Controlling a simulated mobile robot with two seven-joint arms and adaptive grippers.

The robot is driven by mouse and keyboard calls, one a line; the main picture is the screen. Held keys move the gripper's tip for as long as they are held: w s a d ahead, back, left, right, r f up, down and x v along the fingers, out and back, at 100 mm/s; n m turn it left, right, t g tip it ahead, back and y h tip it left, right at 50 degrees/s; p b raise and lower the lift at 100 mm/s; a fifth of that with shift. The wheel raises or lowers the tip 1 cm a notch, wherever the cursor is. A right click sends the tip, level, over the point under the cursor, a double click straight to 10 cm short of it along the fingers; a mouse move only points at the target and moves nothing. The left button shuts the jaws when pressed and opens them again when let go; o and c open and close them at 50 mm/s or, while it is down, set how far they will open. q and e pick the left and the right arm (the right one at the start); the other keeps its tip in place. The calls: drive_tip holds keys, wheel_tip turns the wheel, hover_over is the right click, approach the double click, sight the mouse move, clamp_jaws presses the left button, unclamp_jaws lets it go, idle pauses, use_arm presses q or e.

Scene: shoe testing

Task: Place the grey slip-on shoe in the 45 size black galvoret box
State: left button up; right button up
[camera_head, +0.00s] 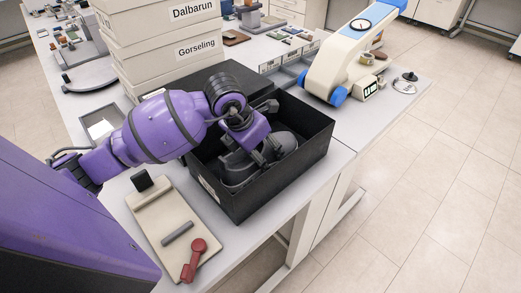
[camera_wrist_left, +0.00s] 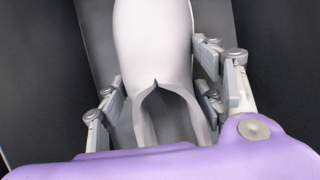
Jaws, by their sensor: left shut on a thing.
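The black box (camera_head: 268,200) stands open on the table, with a pale label on its near left side too small to read. The grey slip-on shoe (camera_head: 238,169) is inside the box, partly hidden by my gripper. In the left wrist view the shoe (camera_wrist_left: 152,40) looks pale, with its opening towards the camera, against the dark box inside. My left gripper (camera_head: 258,154) reaches down into the box. Its fingers (camera_wrist_left: 160,92) lie on both sides of the shoe and are shut on it. My right gripper is not in view.
A stack of pale boxes labelled Dalbarun and Gorseling (camera_head: 165,45) stands behind the box. A white and blue machine (camera_head: 345,55) stands to the right. A beige board with a red handle (camera_head: 170,225) lies in front to the left. The table's edge is close to the box.

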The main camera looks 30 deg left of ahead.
use_arm(q)
drive_tip(key=o, duration=1.5)
drive_tip(key=v, duration=1.2)
